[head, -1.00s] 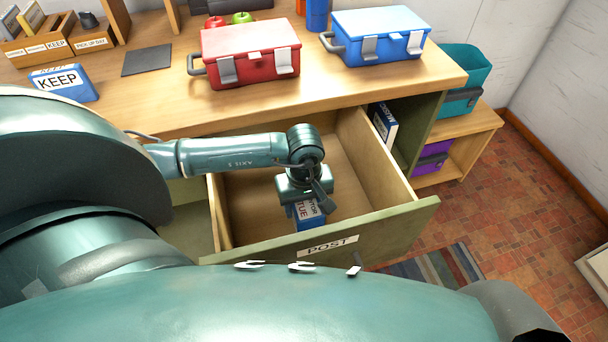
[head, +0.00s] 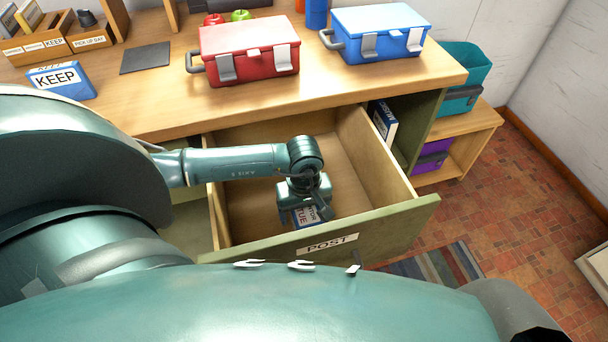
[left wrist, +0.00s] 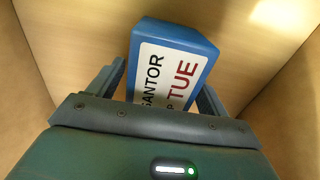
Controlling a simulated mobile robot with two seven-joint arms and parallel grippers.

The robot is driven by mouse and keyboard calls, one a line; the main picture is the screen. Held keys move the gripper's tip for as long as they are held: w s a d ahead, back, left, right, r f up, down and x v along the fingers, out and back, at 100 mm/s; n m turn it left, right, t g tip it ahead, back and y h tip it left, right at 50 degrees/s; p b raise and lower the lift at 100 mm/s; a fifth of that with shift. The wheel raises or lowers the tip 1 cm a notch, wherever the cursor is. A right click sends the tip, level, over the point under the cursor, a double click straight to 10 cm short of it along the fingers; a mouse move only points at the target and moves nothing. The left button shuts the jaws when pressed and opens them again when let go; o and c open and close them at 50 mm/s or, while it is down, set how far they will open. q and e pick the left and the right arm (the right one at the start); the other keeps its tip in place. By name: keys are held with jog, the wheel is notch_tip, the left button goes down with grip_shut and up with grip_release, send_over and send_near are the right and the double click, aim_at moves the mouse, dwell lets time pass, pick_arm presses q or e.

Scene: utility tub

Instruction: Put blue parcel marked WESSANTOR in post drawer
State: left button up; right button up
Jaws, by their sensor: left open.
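The blue parcel (head: 309,217) is inside the open post drawer, near its front panel marked POST (head: 328,244). In the left wrist view the parcel (left wrist: 172,62) shows a white label with part of its name, "SANTOR", and a red "TUE". My left gripper (head: 304,208) is down in the drawer over the parcel. Its jaws are open, with one finger on each side of the parcel, as the left wrist view of the gripper (left wrist: 160,92) shows. The gripper hides part of the parcel. My right gripper is not in view.
The desk top (head: 170,108) overhangs the drawer's back. On it stand a red case (head: 250,52), a blue case (head: 378,35) and a blue KEEP parcel (head: 62,81). A book (head: 384,122) stands in the cubby right of the drawer. The drawer floor around the parcel is clear.

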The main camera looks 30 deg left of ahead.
pick_arm(q)
jog(key=shift+r, duration=0.25)
notch_tip(320, 180, up, 12)
jog(key=shift+f+p, duration=0.1)
jog(key=shift+p, duration=0.3)
dwell(0.3)
